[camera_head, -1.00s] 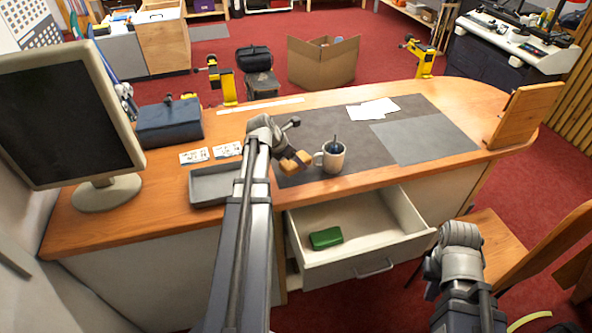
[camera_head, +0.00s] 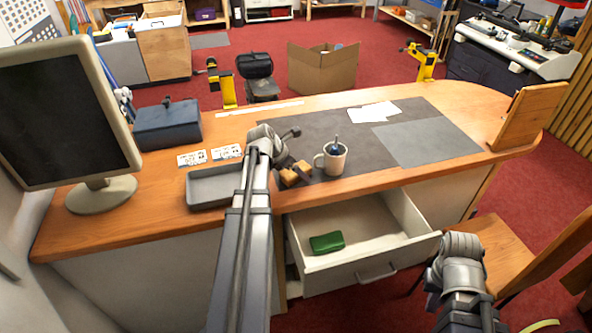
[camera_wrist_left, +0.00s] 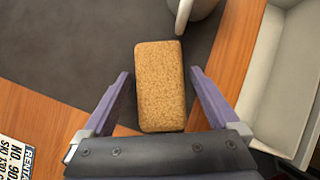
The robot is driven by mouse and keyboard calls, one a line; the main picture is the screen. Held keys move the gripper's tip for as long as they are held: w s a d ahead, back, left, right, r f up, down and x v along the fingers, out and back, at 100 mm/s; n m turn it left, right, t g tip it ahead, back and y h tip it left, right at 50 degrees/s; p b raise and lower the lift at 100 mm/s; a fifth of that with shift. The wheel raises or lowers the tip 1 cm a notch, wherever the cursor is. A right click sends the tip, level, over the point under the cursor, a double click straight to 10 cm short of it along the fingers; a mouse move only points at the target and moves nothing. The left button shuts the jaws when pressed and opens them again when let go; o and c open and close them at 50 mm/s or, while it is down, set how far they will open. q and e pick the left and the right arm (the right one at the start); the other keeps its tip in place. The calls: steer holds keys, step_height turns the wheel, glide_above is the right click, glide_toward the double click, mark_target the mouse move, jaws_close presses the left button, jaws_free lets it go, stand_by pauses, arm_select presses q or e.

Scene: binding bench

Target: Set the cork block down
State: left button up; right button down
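The cork block (camera_wrist_left: 159,86) is a tan, rounded slab. In the left wrist view it lies between the two fingers of my left gripper (camera_wrist_left: 160,73), with a visible gap on each side, so the gripper is open around it. In the head view the block (camera_head: 289,179) is at the front edge of the dark mat (camera_head: 398,114), left of the mug; my left arm partly hides this spot. My right gripper (camera_head: 433,292) hangs at the lower right, in front of the desk and away from the block; its fingers are not clear.
A white mug (camera_head: 333,160) with something standing in it is close to the block's right. A grey tray (camera_head: 207,188) lies to the left. An open drawer (camera_head: 372,266) with a green object (camera_head: 326,243) juts out below the desk edge.

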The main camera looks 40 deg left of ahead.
arm_select(q)
steer(key=shift+r, duration=0.2)
steer(key=shift+p+v, duration=5.25)
steer(key=shift+v, duration=0.7)
